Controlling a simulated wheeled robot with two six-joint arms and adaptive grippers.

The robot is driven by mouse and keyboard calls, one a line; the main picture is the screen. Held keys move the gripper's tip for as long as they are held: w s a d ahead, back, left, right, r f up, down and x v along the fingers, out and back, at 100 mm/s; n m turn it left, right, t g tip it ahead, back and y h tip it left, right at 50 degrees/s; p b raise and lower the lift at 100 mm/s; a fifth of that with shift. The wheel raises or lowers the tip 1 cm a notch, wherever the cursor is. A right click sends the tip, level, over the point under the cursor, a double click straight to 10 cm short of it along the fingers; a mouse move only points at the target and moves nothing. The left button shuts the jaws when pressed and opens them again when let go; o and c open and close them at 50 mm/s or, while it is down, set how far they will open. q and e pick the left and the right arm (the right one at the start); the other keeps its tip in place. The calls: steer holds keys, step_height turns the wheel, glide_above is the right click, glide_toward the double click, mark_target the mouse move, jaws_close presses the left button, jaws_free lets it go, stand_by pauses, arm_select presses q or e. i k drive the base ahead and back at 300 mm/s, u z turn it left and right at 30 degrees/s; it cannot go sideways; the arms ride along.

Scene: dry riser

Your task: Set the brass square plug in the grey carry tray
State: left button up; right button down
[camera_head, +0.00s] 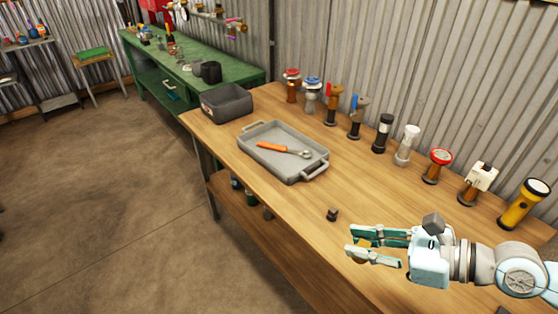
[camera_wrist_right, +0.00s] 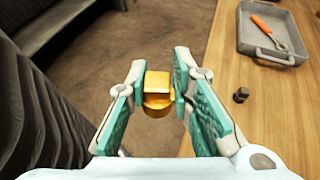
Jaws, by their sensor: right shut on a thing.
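The brass square plug (camera_wrist_right: 157,92) is between the teal finger pads of my right gripper (camera_wrist_right: 158,95), which is shut on it. In the head view my right gripper (camera_head: 374,248) is at the table's front edge, and the plug (camera_head: 361,252) is mostly hidden by the fingers. The grey carry tray (camera_head: 257,158) lies on the wooden table, farther back and left of the gripper. It also shows at the top right of the right wrist view (camera_wrist_right: 272,50). My left gripper does not show.
A small dark square plug (camera_head: 333,214) stands on the table between gripper and tray. A dark grey bin (camera_head: 228,103) stands behind the tray. Several valves and a yellow torch (camera_head: 525,205) line the table's back edge. The wood right of the tray is clear.

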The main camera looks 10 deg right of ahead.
mark_target(253, 146)
steer(key=u, duration=1.3)
steer(key=i, duration=1.05)
steer(key=z, duration=0.5)
steer(key=i, duration=1.05)
steer(key=z, duration=0.8)
